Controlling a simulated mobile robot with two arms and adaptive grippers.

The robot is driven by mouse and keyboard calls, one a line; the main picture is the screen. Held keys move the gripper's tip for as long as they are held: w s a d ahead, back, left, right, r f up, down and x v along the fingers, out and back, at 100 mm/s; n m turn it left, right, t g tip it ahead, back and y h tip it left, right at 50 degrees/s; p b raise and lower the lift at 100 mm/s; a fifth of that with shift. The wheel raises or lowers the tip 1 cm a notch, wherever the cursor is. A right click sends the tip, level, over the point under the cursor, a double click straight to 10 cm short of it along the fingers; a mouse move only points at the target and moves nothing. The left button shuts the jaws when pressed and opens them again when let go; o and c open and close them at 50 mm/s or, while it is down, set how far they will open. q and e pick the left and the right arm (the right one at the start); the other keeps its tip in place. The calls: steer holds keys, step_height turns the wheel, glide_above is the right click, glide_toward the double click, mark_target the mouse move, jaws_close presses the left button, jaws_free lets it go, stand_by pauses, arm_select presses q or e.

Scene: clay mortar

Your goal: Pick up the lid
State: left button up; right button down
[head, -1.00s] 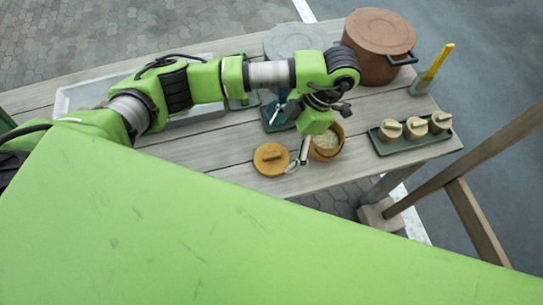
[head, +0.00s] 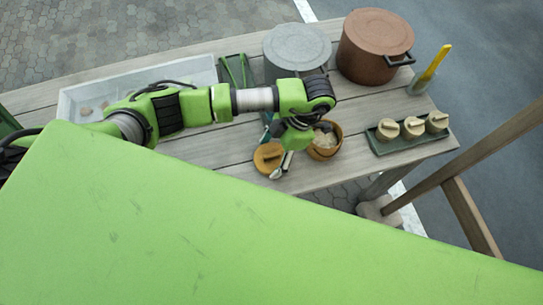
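The lid (head: 268,157) is a round, orange-brown disc with a small knob on top. It lies flat on the wooden table near its front edge, left of a matching round pot (head: 325,145) that stands open with pale contents. My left gripper (head: 283,163) points down just right of the lid, between it and the pot. A slim pale piece with a rounded silvery end shows below the wrist at the lid's right edge. I cannot tell if it touches the lid or whether the fingers are open. My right gripper is out of view.
A grey-lidded pot (head: 297,46) and a large brown pot (head: 372,55) stand at the back. A green tray (head: 410,143) with several small lidded jars is at the right. A white tray (head: 137,80) lies at the left. A yellow-handled tool (head: 434,64) stands in a cup.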

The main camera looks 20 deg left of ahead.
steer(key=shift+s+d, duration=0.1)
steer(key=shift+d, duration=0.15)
arm_select(q)
steer(key=shift+r, duration=0.1)
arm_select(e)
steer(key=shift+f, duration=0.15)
